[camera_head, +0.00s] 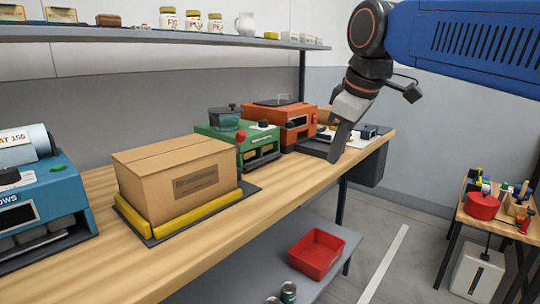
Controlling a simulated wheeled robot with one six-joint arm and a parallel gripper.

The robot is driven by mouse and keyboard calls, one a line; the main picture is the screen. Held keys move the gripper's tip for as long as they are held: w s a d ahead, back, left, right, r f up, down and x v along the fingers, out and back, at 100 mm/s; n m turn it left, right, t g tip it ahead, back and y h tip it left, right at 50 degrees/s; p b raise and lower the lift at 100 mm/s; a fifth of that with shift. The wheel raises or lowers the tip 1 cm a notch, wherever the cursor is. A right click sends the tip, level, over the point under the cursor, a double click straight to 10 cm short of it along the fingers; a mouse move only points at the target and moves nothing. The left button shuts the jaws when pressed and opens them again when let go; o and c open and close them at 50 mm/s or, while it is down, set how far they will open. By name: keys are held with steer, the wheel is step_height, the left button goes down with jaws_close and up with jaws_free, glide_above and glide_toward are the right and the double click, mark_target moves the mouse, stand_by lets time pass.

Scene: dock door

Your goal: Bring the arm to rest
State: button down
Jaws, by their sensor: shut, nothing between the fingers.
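My gripper (337,150) hangs at the end of my blue arm at the upper right. Its fingers are together and point down, with nothing seen between them. In the picture they are over the right end of the wooden workbench (290,192), in front of an orange machine (285,117) and some small items. I cannot tell how high above the bench the fingertips are.
A cardboard box (180,178) sits within yellow edging on a dark mat. A green machine (236,142) and a blue machine (40,205) flank it. A shelf (150,35) runs above. A red bin (316,254) is below; a small table (485,217) stands right.

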steer(key=s+d+f+m, duration=0.3)
steer(key=s+f, duration=0.3)
steer(key=f, duration=0.3)
steer(key=s+d+f+m+h, duration=0.1)
steer(key=s+d+f+m, duration=0.3)
steer(key=f, duration=0.5)
steer(key=s+d+f+m, duration=0.4)
steer(key=s+d+f, duration=0.3)
steer(key=f, duration=0.3)
steer(key=shift+s+d+h, duration=0.25)
steer(key=shift+s+h, duration=0.05)
steer(key=shift+s, duration=0.6)
